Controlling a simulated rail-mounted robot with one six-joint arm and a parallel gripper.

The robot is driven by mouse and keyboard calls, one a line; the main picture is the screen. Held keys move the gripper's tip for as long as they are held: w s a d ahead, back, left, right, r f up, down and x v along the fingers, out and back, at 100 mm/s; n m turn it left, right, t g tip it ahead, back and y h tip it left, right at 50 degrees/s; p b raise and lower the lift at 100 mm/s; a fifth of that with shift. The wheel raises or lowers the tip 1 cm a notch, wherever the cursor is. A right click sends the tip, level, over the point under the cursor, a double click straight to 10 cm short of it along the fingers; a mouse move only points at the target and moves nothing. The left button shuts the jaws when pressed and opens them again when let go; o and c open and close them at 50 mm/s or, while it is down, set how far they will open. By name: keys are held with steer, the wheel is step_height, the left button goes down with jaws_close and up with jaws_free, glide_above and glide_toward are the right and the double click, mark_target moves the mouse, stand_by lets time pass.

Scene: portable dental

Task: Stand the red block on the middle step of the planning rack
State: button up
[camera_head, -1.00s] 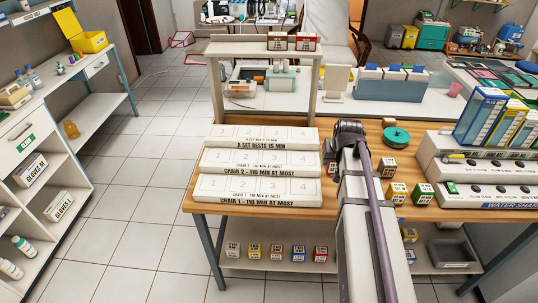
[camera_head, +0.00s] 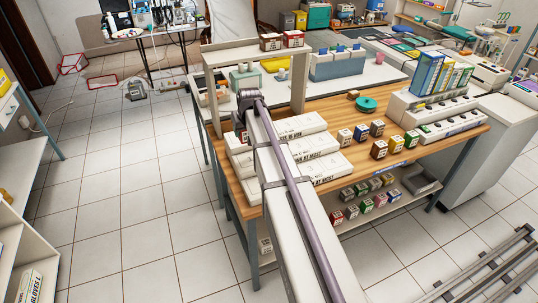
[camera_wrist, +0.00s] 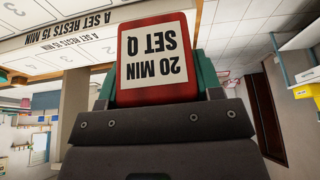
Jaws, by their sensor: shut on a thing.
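My gripper (camera_wrist: 158,88) is shut on a red block (camera_wrist: 160,98) with a white label, which appears upside down in the wrist view as "20 MIN SET Q". In the head view my gripper (camera_head: 248,98) is at the back left of the planning rack; the block cannot be made out there. The white stepped planning rack has a top step (camera_head: 302,124), a middle step (camera_head: 314,144) and a bottom step (camera_head: 322,166). My arm covers part of all three. The rack also shows at the upper left of the wrist view (camera_wrist: 60,50), apart from the block.
A white raised shelf (camera_head: 228,55) behind the rack carries two red-and-white boxes (camera_head: 280,41). Several small blocks (camera_head: 361,132) and a green round dish (camera_head: 366,104) stand on the wooden table (camera_head: 405,160) to the right. More blocks sit on the lower shelf.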

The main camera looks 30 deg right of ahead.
steer(key=f+b, duration=0.4)
steer(key=d+f+b, duration=0.1)
steer(key=f+b, duration=0.1)
steer(key=f, duration=0.1)
steer(key=shift+s+b, duration=0.1)
steer(key=shift+b, duration=0.3)
step_height(320, 180, down, 4)
steer(key=b, duration=0.3)
steer(key=shift+r+b, duration=0.25)
steer(key=shift+b, duration=0.05)
steer(key=shift+r, duration=0.25)
steer(key=shift+f, duration=0.15)
steer(key=o, duration=0.5)
steer(key=shift+f, duration=0.1)
steer(key=o, duration=0.5)
steer(key=shift+c, duration=0.2)
